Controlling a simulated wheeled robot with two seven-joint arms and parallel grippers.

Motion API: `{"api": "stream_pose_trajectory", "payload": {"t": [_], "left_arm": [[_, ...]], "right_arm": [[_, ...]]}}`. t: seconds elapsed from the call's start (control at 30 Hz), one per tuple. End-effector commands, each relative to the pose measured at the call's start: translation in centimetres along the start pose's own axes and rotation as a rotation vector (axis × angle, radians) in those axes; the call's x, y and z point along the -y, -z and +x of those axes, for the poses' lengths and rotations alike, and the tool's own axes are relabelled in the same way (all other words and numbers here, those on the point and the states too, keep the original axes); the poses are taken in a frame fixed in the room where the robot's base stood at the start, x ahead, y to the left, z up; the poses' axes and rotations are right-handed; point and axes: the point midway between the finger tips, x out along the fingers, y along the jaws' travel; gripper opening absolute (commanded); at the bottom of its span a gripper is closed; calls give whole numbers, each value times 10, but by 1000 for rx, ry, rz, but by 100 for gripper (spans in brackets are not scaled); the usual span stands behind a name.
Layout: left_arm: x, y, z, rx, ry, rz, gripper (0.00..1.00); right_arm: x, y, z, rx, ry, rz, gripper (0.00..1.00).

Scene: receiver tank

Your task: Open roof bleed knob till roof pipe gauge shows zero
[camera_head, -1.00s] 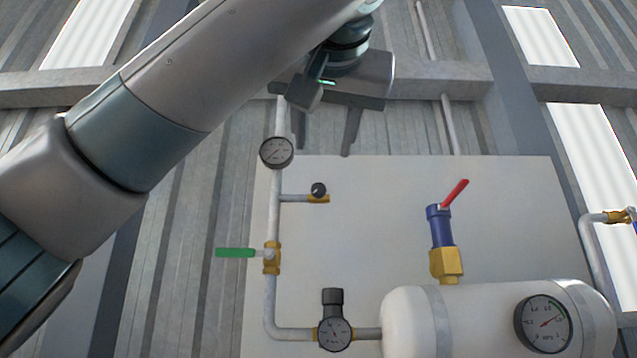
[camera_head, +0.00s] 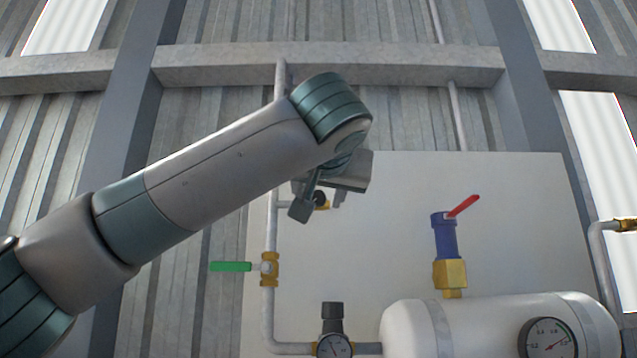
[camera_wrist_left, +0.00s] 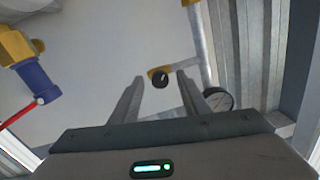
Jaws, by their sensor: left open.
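The roof bleed knob (camera_wrist_left: 160,81) is a small black knob on a brass fitting at the end of a short side branch. In the left wrist view it lies ahead of my fingertips, between their lines. In the head view the knob (camera_head: 320,198) shows just past my left gripper (camera_head: 320,207), partly covered by it. My left gripper (camera_wrist_left: 157,82) is open and empty, and I cannot tell if it touches the knob. The roof pipe gauge (camera_wrist_left: 217,99) shows beside the right finger, its dial too small to read. In the head view my arm hides this gauge. My right gripper is not in view.
A green-handled valve (camera_head: 232,267) sits lower on the pipe. A regulator with a gauge (camera_head: 333,345) stands below it. A blue valve with a red lever (camera_head: 446,237) rises from the white tank (camera_head: 408,328), which has a large gauge (camera_head: 548,342). The panel between is clear.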

Motion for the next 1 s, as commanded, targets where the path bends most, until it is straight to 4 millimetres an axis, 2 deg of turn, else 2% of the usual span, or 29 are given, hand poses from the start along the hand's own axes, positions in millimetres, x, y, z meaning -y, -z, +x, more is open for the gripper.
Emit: {"api": "stream_pose_trajectory", "payload": {"t": [0.13,0.43,0.47,0.6,0.63,1.0], "left_arm": [[0,0,7,1,1,0,42],[0,0,8,0,0,0,42],[0,0,8,0,0,0,37],[0,0,7,0,0,0,4],[0,0,7,0,0,0,0],[-1,-2,7,0,-1,23,1]], "right_arm": [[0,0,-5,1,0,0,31],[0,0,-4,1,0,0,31],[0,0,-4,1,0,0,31],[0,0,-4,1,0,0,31],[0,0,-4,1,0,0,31],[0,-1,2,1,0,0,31]]}}
